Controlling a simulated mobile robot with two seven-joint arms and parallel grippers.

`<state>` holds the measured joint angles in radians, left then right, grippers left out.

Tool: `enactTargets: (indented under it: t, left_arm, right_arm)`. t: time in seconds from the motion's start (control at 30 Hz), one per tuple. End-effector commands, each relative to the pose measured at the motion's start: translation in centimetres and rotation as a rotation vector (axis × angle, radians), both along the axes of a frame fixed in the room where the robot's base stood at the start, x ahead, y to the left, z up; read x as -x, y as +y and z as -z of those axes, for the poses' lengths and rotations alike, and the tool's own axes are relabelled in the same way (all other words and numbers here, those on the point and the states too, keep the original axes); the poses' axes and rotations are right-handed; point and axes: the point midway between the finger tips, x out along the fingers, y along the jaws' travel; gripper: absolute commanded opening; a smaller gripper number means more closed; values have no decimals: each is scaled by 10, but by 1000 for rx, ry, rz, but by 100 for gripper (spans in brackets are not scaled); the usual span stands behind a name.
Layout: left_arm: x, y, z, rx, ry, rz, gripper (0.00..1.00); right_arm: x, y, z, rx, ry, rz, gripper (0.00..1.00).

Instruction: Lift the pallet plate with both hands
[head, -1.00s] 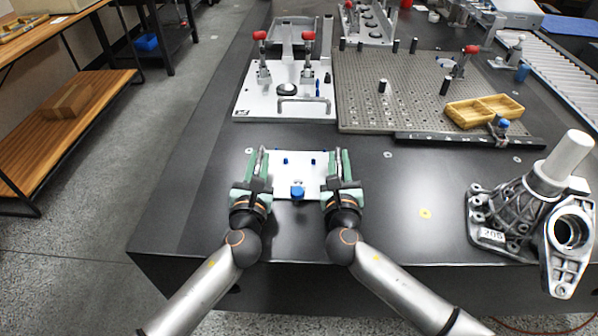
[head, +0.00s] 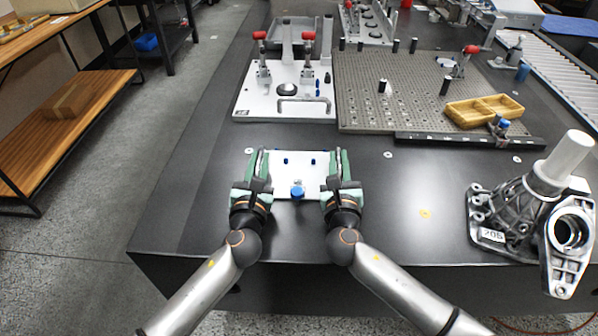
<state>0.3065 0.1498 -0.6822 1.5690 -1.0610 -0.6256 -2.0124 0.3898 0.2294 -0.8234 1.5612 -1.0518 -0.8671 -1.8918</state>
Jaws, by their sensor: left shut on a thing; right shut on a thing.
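The pallet plate (head: 298,172) is a white flat plate with small blue pins and a blue knob at its near edge. It is at the front middle of the dark table in the head view. My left gripper (head: 258,168) is shut on its left edge. My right gripper (head: 340,168) is shut on its right edge. The plate looks level. I cannot tell whether it touches the table or is slightly above it. The fingers hide its side edges.
Behind the plate stand a white fixture plate (head: 257,104) with red-handled clamps and a grey perforated plate (head: 408,85) bearing a yellow tray (head: 484,110). A metal casting (head: 520,215) sits at the right. The table (head: 190,205) is clear left of the plate.

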Motion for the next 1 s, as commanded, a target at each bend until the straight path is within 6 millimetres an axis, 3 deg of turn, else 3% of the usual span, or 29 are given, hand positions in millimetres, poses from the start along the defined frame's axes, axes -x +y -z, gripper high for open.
enactTargets:
  t: [0.67, 1.0]
  left_arm:
    - [-1, 3, -5, -4, -5, -4, 0]
    - [-1, 3, -29, -5, -5, -5, 0]
  right_arm:
    - [-1, -2, -5, 4, -4, 3, 0]
    - [-1, -2, -29, 5, -5, 4, 0]
